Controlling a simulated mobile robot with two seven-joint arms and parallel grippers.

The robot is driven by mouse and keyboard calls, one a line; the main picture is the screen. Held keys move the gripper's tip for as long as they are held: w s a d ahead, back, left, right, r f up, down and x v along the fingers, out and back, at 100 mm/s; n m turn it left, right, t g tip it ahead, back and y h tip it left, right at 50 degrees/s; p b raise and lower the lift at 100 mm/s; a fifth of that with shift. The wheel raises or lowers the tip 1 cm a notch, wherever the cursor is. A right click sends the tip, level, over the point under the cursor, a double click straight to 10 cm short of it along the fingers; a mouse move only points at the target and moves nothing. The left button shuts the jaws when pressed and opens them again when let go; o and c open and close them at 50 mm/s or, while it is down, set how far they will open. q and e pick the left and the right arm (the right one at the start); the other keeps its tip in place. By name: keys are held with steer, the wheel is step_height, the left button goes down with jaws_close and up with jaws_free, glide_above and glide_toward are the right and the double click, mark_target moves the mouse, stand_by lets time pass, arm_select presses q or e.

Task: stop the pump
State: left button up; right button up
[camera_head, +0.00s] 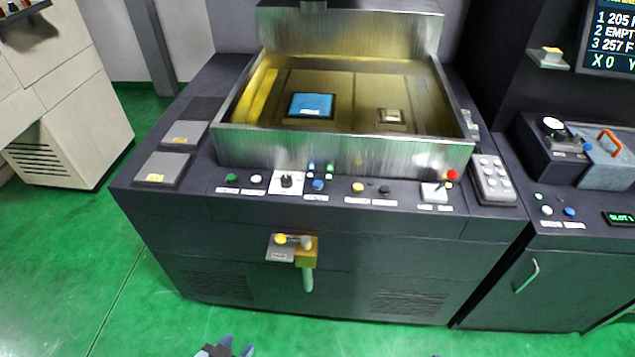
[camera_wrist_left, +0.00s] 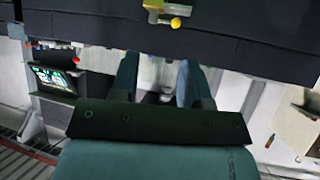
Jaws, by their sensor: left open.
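The dark machine's front panel (camera_head: 335,190) carries several controls below a metal tank (camera_head: 340,145). From left to right they include a green button (camera_head: 232,178), a white button (camera_head: 257,179), a black rotary switch (camera_head: 287,180) on a white plate, a blue button (camera_head: 318,185), a yellow button (camera_head: 358,187) and a red knob (camera_head: 452,175). The labels are too small to read, so I cannot tell which control is the pump's. My left gripper (camera_head: 226,349) shows only at the bottom edge, low in front of the machine and apart from it. In the left wrist view its fingers (camera_wrist_left: 158,90) are spread and empty.
A yellow-knobbed valve fitting (camera_head: 293,245) sticks out from the machine's front; it also shows in the left wrist view (camera_wrist_left: 170,16). A dark cabinet with a handle (camera_head: 527,275) adjoins. The green floor (camera_head: 70,270) in front is clear.

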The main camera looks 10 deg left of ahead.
arm_select(q)
jaws_close()
stand_by(1.6)
